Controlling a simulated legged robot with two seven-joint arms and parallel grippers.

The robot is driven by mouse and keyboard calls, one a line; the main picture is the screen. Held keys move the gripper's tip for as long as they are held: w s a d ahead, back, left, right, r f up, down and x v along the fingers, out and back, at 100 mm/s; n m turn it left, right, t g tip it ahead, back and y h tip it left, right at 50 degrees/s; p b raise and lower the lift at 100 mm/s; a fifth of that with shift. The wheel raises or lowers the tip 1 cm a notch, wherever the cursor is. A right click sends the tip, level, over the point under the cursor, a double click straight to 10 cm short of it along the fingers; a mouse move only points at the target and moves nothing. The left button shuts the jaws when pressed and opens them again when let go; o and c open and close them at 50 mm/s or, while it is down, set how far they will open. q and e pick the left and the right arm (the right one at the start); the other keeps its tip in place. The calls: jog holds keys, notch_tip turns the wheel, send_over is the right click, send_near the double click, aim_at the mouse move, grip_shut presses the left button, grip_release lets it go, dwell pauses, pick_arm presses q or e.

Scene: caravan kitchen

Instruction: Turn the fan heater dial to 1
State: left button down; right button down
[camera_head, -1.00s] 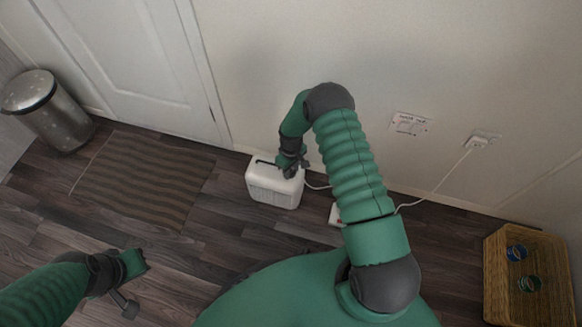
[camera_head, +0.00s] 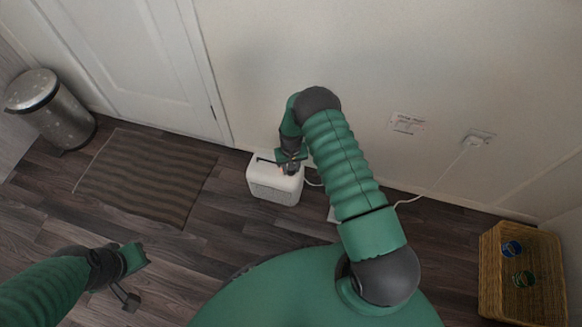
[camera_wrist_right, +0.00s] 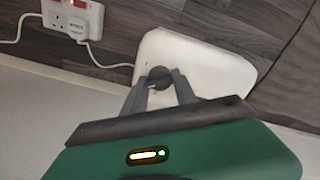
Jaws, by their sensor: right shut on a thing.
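The white fan heater (camera_head: 273,187) stands on the floor by the wall, below the middle of the head view. Its white top also fills the upper middle of the right wrist view (camera_wrist_right: 205,68). My right gripper (camera_head: 288,170) is over the heater's top, at its right part. In the right wrist view the two fingers of the right gripper (camera_wrist_right: 160,80) are shut on the round dark dial (camera_wrist_right: 159,72). The dial's markings cannot be read. My left gripper (camera_head: 136,280) is at the lower left, away from the heater; its jaw opening is not clear.
A striped mat (camera_head: 148,177) lies left of the heater, and a metal bin (camera_head: 55,112) stands beyond it. A wicker basket (camera_head: 490,285) is at the right. A white cable runs to the wall socket (camera_head: 478,138). A white extension block (camera_wrist_right: 75,14) shows in the wrist view.

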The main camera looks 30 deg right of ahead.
dwell(0.3)
jog(key=c, duration=1)
grip_release()
jog(key=shift+o, duration=0.2)
notch_tip(320, 180, up, 17)
jog(key=p, duration=0.7)
jog(key=shift+f, duration=0.15)
